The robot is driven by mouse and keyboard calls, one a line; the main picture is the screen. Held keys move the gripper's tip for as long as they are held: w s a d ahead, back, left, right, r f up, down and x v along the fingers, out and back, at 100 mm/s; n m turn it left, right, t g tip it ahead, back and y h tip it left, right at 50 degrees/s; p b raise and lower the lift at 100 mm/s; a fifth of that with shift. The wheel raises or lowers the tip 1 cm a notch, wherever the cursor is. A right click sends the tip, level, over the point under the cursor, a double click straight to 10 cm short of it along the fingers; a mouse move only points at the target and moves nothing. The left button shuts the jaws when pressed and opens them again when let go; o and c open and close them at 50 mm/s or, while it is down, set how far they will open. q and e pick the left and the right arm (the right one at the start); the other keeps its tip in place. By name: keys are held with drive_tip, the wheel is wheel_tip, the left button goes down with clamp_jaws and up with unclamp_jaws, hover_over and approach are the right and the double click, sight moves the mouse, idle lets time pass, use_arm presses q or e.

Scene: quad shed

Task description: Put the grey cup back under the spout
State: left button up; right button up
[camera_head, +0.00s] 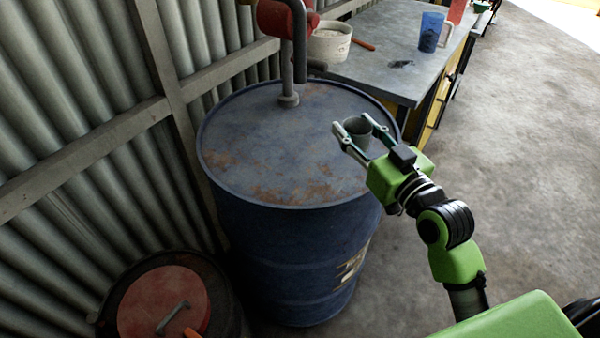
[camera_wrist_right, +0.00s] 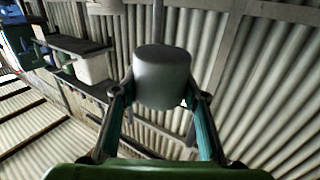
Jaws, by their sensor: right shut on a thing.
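The grey cup (camera_head: 357,132) is between the two fingers of my right gripper (camera_head: 352,122), over the right part of the blue drum's top (camera_head: 270,150). The gripper is shut on it. The cup (camera_wrist_right: 162,78) also shows between the fingers in the right wrist view. A red hand pump (camera_head: 287,17) with a dark bent pipe (camera_head: 300,50) stands at the back of the drum top, to the left of and beyond the cup. I cannot tell for sure which end is the spout. My left gripper is not in view.
A workbench (camera_head: 385,75) behind the drum holds a white tub (camera_head: 329,42), a blue cup (camera_head: 431,32) and an orange-handled tool (camera_head: 362,44). A corrugated wall (camera_head: 80,120) stands left. A red-lidded bin (camera_head: 165,300) is at lower left. The drum's middle top is clear.

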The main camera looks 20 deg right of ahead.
drive_tip(key=w+a+f, duration=0.1)
drive_tip(key=a+f, duration=0.1)
drive_tip(key=a, duration=0.1)
drive_tip(key=w+a+f, duration=0.2)
drive_tip(key=a+f, duration=0.1)
drive_tip(key=w+a+f, duration=0.2)
drive_tip(key=a+f, duration=0.1)
drive_tip(key=shift+a, duration=0.4)
drive_tip(key=f, duration=0.3)
drive_tip(key=shift+w+a+f, duration=0.15)
drive_tip(key=shift+a, duration=0.15)
drive_tip(key=shift+f, duration=0.2)
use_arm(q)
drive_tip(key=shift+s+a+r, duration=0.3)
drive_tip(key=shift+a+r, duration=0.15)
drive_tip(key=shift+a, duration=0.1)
use_arm(e)
drive_tip(key=shift+f, duration=0.15)
drive_tip(key=o, duration=1.1)
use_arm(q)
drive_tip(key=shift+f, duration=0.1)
